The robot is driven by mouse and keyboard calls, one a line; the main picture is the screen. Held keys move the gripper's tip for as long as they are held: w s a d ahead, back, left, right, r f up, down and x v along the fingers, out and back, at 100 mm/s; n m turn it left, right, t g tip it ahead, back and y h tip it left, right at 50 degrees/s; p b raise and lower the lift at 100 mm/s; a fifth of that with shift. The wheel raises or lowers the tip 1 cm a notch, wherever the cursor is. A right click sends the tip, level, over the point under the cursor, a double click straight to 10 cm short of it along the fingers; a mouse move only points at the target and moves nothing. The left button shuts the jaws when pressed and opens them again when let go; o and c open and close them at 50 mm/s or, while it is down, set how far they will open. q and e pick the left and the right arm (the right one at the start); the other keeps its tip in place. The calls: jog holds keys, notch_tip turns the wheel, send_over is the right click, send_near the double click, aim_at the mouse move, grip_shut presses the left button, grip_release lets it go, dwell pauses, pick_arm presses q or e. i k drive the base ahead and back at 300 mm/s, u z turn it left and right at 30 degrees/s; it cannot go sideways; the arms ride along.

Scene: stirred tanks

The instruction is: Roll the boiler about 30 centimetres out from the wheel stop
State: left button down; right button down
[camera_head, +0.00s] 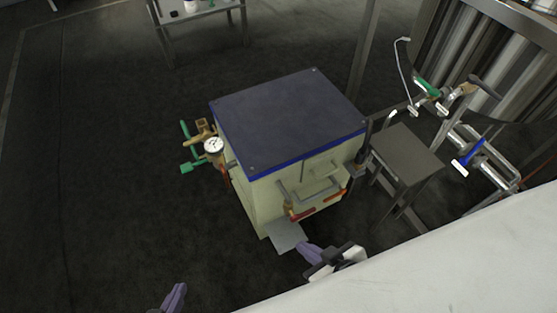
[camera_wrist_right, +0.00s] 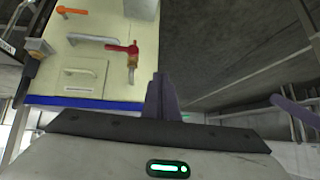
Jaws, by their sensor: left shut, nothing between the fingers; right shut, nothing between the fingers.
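The boiler (camera_head: 290,110) is a cream box with a dark blue-grey lid and blue rim, standing in the middle of the head view. A dial gauge (camera_head: 214,146) and a green-handled valve (camera_head: 188,167) are on its left side. Its front carries metal handles and red levers; this front also shows inverted in the wrist view (camera_wrist_right: 105,72). My right gripper (camera_head: 305,248) is shut and empty just in front of the boiler's lower front; it also shows in the wrist view (camera_wrist_right: 160,95). My left gripper (camera_head: 177,294) is shut and empty at the bottom edge, apart from the boiler. I cannot identify the wheel stop.
A small grey table (camera_head: 408,152) stands close to the boiler's right. Beyond it is a large metal tank (camera_head: 480,50) with green- and blue-handled valves. A light grey plate (camera_head: 287,237) lies at the boiler's front foot. Dark floor is clear to the left.

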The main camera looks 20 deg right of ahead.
aim_at(269, 128)
jog(key=u, duration=1.65)
jog(key=k, duration=1)
jog(key=z, duration=1.5)
